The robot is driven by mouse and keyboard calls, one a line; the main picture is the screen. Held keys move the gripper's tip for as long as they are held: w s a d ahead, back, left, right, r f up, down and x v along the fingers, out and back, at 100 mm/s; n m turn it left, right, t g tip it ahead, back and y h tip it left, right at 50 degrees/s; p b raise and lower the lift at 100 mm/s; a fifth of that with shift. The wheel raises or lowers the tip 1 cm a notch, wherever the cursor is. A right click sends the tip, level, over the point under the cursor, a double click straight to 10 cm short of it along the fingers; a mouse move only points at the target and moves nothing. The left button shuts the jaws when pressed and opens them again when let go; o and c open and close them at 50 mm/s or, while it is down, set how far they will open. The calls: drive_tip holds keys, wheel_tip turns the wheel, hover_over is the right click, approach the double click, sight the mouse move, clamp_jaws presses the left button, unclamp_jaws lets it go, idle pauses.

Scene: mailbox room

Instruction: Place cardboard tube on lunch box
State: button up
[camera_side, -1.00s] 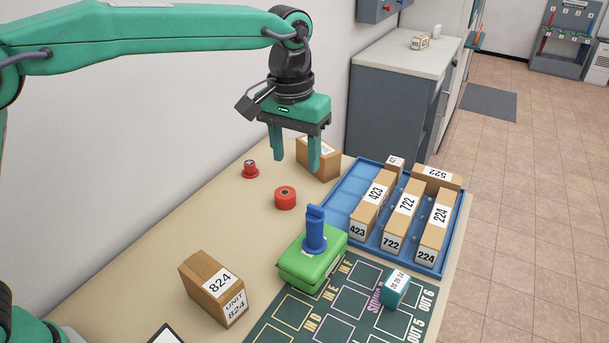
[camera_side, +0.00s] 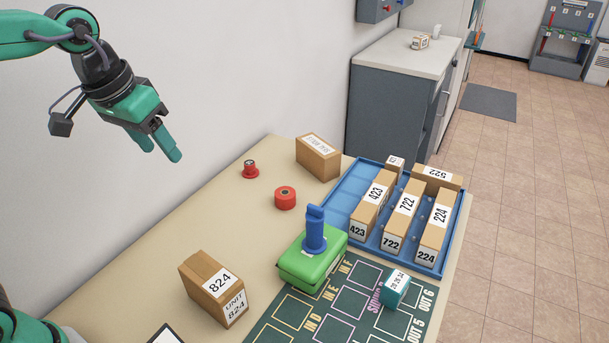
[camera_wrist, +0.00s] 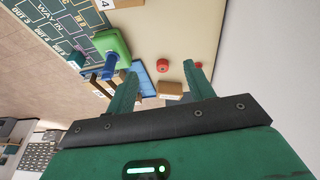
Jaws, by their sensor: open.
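The green lunch box (camera_side: 300,268) lies on the table beside the dark printed mat; it also shows upper left in the wrist view (camera_wrist: 120,42). A blue upright tube-like piece (camera_side: 315,232), the likeliest cardboard tube, stands on the lunch box's top. It also shows in the wrist view (camera_wrist: 108,66). It looks upright and touches nothing else. My gripper (camera_side: 161,150) is open and empty, high at the left against the wall, well away from both. In the wrist view its fingers (camera_wrist: 160,88) are spread with nothing between them.
A blue tray (camera_side: 357,260) holds several numbered cartons. The 824 carton (camera_side: 213,287) stands front left, another carton (camera_side: 318,157) at the back. Two red round items (camera_side: 285,198) (camera_side: 250,169) and a teal box (camera_side: 395,288) are nearby.

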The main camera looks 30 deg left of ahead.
drive_tip(key=s+a+f+t, duration=0.1)
drive_tip(key=s+a+f, duration=0.4)
drive_tip(key=s, duration=0.4)
drive_tip(key=shift+s+a+f+t+y, duration=0.15)
drive_tip(key=shift+s+a+t+y, duration=0.15)
drive_tip(key=shift+s+t, duration=0.1)
